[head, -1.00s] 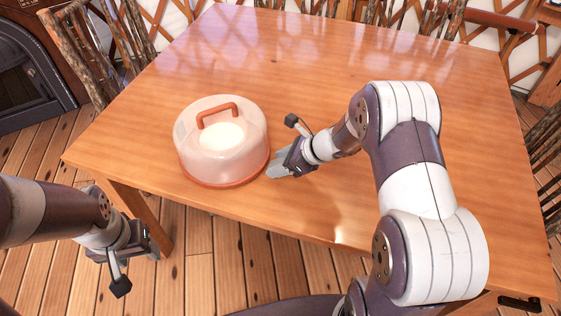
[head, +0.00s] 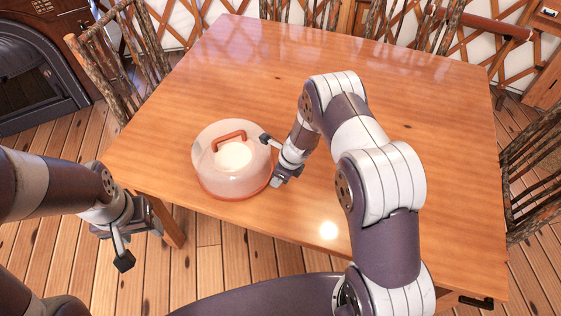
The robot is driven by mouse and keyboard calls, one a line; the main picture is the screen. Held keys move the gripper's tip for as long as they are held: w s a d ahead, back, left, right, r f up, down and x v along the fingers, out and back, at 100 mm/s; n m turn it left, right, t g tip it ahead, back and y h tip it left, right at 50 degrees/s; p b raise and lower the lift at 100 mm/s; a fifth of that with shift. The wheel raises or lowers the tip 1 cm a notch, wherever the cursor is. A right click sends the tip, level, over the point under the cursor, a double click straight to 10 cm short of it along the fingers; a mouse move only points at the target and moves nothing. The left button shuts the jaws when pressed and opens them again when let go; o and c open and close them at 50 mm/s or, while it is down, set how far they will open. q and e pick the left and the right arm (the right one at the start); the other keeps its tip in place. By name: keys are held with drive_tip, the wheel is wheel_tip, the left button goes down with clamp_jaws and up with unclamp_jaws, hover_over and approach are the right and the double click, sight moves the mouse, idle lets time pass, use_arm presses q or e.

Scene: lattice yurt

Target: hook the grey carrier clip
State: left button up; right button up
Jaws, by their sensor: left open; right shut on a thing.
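A round cake carrier stands upright on the wooden table, with a clear dome (head: 207,172), an orange top handle (head: 229,136) and an orange base (head: 224,196). Something pale is inside. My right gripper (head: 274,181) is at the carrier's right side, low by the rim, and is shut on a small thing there. The grey carrier clip is hidden at the gripper, so I cannot see how it sits against the rim. My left gripper (head: 146,224) is open and empty, off the table's near left edge and away from the carrier.
The wooden table (head: 400,130) is bare around the carrier, with free room behind and to the right. Rustic chairs stand along the far side, at the left (head: 120,60) and at the right (head: 535,170). A dark stove (head: 40,70) is at the far left.

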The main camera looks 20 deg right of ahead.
idle(0.3)
drive_tip(key=o, duration=1.1)
drive_tip(key=shift+a, duration=0.1)
drive_tip(key=shift+c, duration=0.2)
drive_tip(key=p+v, duration=0.1)
drive_tip(key=v, duration=1.1)
drive_tip(key=shift+r, duration=0.35)
